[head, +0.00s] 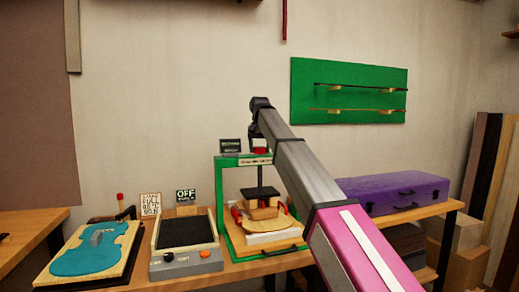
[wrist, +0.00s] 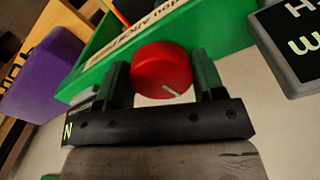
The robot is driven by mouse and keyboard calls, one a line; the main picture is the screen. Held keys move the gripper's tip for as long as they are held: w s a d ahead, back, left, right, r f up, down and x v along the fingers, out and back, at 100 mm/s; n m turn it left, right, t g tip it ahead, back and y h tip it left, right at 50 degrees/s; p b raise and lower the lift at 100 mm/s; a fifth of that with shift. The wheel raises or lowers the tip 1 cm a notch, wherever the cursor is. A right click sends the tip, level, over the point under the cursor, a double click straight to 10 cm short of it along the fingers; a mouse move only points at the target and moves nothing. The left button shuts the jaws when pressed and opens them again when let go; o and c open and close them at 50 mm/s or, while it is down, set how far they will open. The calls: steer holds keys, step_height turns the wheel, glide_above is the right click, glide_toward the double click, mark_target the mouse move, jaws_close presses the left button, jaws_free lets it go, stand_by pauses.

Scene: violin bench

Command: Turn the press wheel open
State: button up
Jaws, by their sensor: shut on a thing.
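The green press (head: 228,200) stands on the bench, with a dark screw and plate over a wooden block and a pale violin-shaped plate. Its red press wheel (head: 261,150) is at the top of the frame, partly hidden by my arm. In the wrist view the red press wheel (wrist: 161,66) is a round knob with a pale mark near its lower edge. My gripper (wrist: 162,78) is shut on it, one dark finger on each side. In the head view my gripper (head: 258,143) is mostly hidden behind my arm at the press top.
A purple case (head: 395,193) lies to the right of the press. A grey box with a black top (head: 186,233) and an OFF sign (head: 186,195) are to the left. A teal violin template (head: 90,250) lies farther left. A dark sign (wrist: 296,40) is close beside the wheel.

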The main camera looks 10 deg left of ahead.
stand_by(0.5)
steer(key=o, duration=0.9)
